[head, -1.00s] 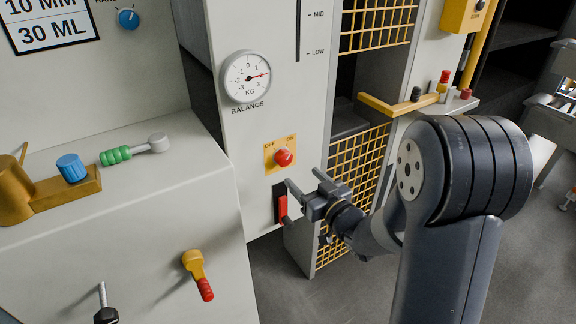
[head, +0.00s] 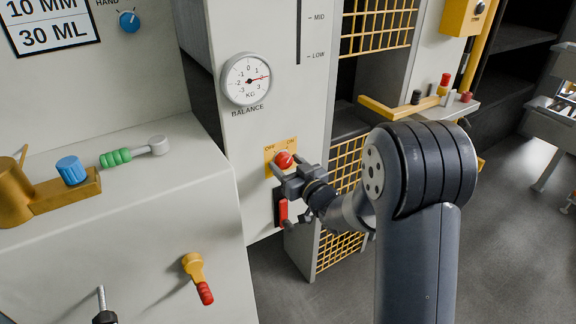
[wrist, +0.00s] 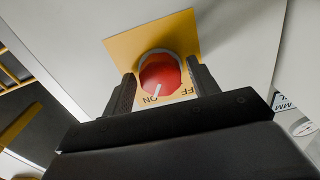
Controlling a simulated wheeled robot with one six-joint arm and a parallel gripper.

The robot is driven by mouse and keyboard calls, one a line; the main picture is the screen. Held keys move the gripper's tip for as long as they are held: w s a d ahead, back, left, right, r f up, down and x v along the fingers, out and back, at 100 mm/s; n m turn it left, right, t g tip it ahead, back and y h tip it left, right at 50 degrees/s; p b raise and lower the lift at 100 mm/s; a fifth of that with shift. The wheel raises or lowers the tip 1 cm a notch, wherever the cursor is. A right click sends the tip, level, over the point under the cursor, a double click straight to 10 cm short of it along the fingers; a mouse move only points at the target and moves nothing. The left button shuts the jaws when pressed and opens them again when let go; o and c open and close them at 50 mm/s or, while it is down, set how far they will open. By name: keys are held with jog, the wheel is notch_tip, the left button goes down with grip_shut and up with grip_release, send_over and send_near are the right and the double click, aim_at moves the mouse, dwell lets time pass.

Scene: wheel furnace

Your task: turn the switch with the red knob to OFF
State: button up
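The switch has a round red knob (head: 283,159) on a yellow plate (head: 269,154) marked OFF at left and ON at right, below the balance dial. In the wrist view the knob (wrist: 160,75) shows a white mark pointing at the ON label. My gripper (head: 285,166) is at the switch, its two fingers apart. In the wrist view one finger of my gripper (wrist: 161,70) stands on each side of the knob, with a narrow gap at the right. I cannot tell whether the left finger touches it.
A red-handled lever (head: 282,211) in a black slot sits just below the switch. The balance dial (head: 247,79) is above it. Yellow mesh (head: 344,170) and a yellow rail (head: 390,111) lie to the right. A grey cabinet with a yellow-and-red lever (head: 197,276) stands at left.

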jog(key=c, duration=0.7)
jog(key=shift+c, duration=0.2)
jog(key=shift+f+n+b, duration=0.15)
jog(key=shift+n+b, duration=0.15)
jog(key=shift+b, duration=0.2)
jog(key=n+b, duration=0.1)
jog(key=b, duration=0.1)
jog(key=shift+f+n+b, duration=0.1)
jog(key=shift+n+b, duration=0.25)
jog(key=shift+n, duration=0.05)
jog(key=n+b, duration=0.3)
jog(key=b, duration=0.1)
jog(key=shift+n, duration=0.3)
jog(key=n+b, duration=0.5)
jog(key=shift+d, duration=0.1)
jog(key=shift+r+n+b, duration=0.2)
jog(key=shift+n+b, duration=0.85)
jog(key=shift+n, duration=0.25)
jog(key=shift+r+n, duration=0.1)
jog(key=shift+n, duration=0.2)
jog(key=o, duration=1)
